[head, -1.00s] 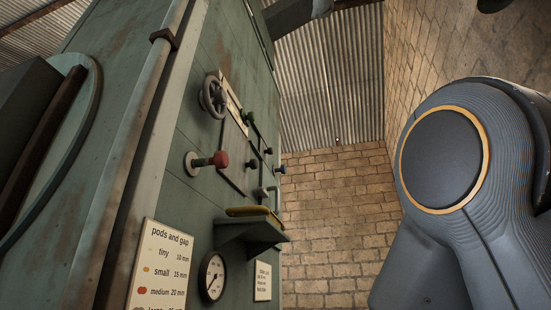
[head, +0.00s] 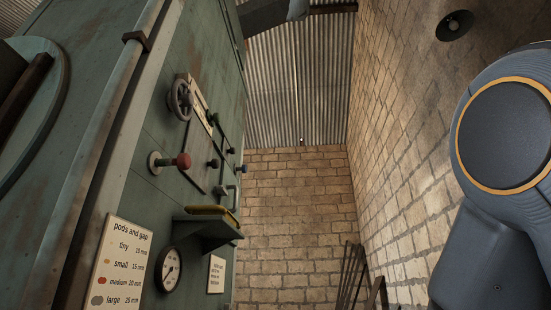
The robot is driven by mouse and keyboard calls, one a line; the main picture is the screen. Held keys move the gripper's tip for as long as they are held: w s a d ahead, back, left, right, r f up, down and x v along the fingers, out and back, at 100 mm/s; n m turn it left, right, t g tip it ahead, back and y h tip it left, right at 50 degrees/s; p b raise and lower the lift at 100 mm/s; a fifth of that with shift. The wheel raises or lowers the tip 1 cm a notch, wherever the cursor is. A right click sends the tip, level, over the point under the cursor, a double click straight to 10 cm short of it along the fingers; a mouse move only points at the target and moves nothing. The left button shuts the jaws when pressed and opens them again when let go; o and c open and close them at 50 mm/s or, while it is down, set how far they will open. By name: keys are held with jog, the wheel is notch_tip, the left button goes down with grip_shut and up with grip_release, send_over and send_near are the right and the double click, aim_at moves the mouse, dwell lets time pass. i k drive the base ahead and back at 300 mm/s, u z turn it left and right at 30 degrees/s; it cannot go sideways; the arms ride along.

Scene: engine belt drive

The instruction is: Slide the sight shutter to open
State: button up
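The green machine panel (head: 140,160) fills the left side of the head view, seen at a steep slant. A flat plate (head: 196,160) with a dark knob (head: 212,163) is on it, to the right of a red knob (head: 182,161); it may be the sight shutter, but I cannot tell for sure, nor whether it is open. More small knobs sit to its right, one of them blue (head: 241,169). My gripper is not in view; only a grey link of my arm shows at the right edge, well apart from the panel.
A handwheel (head: 180,99) is above the red knob. A shelf (head: 208,234) with a yellow thing (head: 212,211) on it juts out below. A gauge (head: 168,270) and a pods sign (head: 120,262) are lower. Dark bars (head: 352,275) lean by the brick wall (head: 295,200).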

aim_at(226, 150)
jog(key=z, duration=0.3)
jog(key=i, duration=0.8)
jog(key=u, duration=1.05)
